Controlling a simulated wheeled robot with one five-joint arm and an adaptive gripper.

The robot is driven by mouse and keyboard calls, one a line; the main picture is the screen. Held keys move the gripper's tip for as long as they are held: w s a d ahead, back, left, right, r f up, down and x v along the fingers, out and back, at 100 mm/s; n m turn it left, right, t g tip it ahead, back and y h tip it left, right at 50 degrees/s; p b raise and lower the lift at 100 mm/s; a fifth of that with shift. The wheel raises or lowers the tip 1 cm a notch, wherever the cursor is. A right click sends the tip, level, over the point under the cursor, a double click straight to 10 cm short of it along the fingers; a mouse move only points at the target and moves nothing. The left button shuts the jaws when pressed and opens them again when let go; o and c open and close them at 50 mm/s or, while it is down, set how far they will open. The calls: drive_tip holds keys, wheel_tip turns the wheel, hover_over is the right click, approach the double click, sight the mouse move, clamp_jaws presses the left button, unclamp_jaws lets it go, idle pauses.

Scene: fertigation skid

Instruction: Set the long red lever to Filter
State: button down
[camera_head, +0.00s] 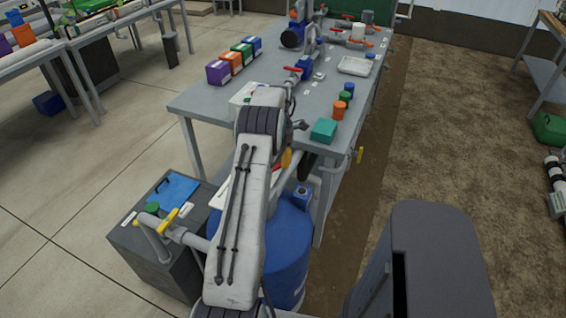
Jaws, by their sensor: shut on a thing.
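My pale arm reaches up the middle of the picture to a dark ringed joint. My gripper is hidden behind this arm, so its hold cannot be seen. No Filter marking is legible.
The workbench (213,98) carries several coloured boxes, a white tray (356,66), a teal box (323,131) and coloured bottles. A blue tank (290,245) and a grey cabinet (135,245) with a yellow-handled pipe stand close to my arm. Concrete floor lies open to the left.

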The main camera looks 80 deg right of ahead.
drive_tip(key=shift+w+d+f+n, duration=0.1)
drive_tip(key=shift+w+d+n, duration=0.1)
drive_tip(key=shift+w+n, duration=0.25)
idle(0.3)
drive_tip(key=c, duration=0.8)
unclamp_jaws()
drive_tip(key=shift+d, duration=0.1)
drive_tip(key=shift+c, duration=0.2)
wheel_tip(320, 180, up, 12)
idle(0.4)
